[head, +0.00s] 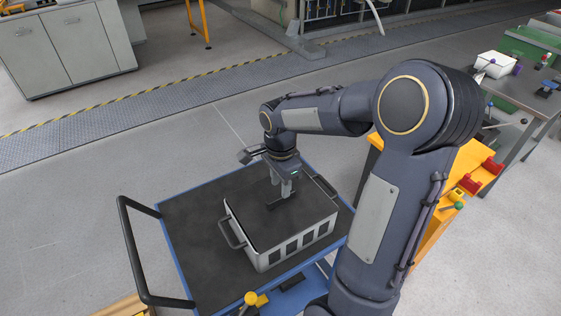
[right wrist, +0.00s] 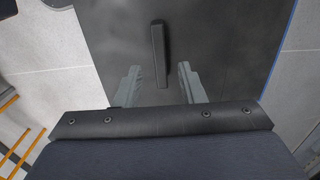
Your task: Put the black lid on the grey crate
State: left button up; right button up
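The grey crate (head: 292,247) stands on a dark-topped cart, with side handles and dark openings along its front. The black lid (head: 262,222) lies flat over the crate's top; I cannot tell whether it is fully seated. Its raised bar handle (right wrist: 158,50) shows in the right wrist view. My right gripper (head: 283,188) points down over the middle of the lid. In the right wrist view its two fingers (right wrist: 160,82) are apart, with the near end of the bar between them and no finger visibly touching it. My left gripper is out of view.
The cart (head: 190,225) has a blue edge and a black push handle (head: 133,255) at the left. An orange unit (head: 430,235) and a grey workbench (head: 520,95) stand at the right. Open floor lies to the left.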

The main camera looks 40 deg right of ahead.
aim_at(280, 196)
notch_tip(280, 196, up, 9)
jog(key=s+a+f+n+t+y, duration=0.1)
jog(key=s+a+n+t+y, duration=0.2)
jog(key=s+a+n, duration=1)
jog(key=s+n+t, duration=0.2)
jog(key=s+n, duration=0.1)
jog(key=n, duration=0.1)
jog(key=shift+s+f+n+t+y, duration=0.2)
jog(key=shift+f+n+t+y, duration=0.1)
jog(key=shift+f+y, duration=0.1)
